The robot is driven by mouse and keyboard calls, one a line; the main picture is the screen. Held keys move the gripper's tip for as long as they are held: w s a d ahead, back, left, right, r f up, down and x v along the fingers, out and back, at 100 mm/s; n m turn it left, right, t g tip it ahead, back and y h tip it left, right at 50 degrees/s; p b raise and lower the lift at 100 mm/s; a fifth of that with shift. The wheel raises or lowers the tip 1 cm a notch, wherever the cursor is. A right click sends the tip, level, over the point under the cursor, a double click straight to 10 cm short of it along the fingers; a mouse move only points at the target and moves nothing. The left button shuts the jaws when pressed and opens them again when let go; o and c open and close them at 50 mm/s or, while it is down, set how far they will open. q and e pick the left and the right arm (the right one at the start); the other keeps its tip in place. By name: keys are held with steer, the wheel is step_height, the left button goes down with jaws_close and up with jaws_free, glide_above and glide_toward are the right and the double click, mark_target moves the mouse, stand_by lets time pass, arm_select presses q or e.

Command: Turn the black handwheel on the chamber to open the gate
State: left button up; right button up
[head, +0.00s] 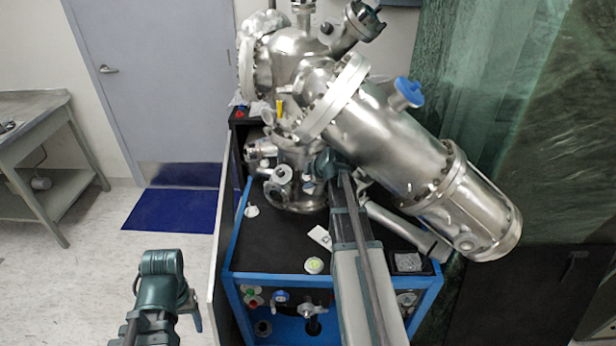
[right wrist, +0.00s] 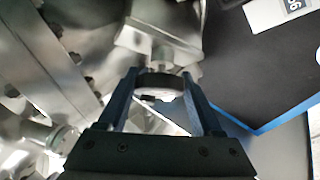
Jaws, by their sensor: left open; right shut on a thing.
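The silver metal chamber (head: 300,165) stands on a black-topped bench. The black handwheel (right wrist: 160,82) sits on a short stem from a metal fitting in the right wrist view. My right gripper (right wrist: 158,92) is shut on the handwheel, with a finger on each side of its rim. In the head view my right gripper (head: 326,166) reaches in under the large slanted tube, and the handwheel cannot be made out there. My left gripper (head: 192,306) is open and empty at the lower left, away from the chamber.
The slanted tube (head: 395,145) with a blue knob (head: 408,93) hangs over my right arm. The blue-framed bench (head: 270,250) holds a small white card (head: 320,237). A steel table (head: 35,115) stands at the far left. The floor around my left gripper is clear.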

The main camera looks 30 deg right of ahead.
steer(key=shift+d, duration=0.1)
steer(key=o, duration=1.4)
steer(key=shift+c, duration=0.2)
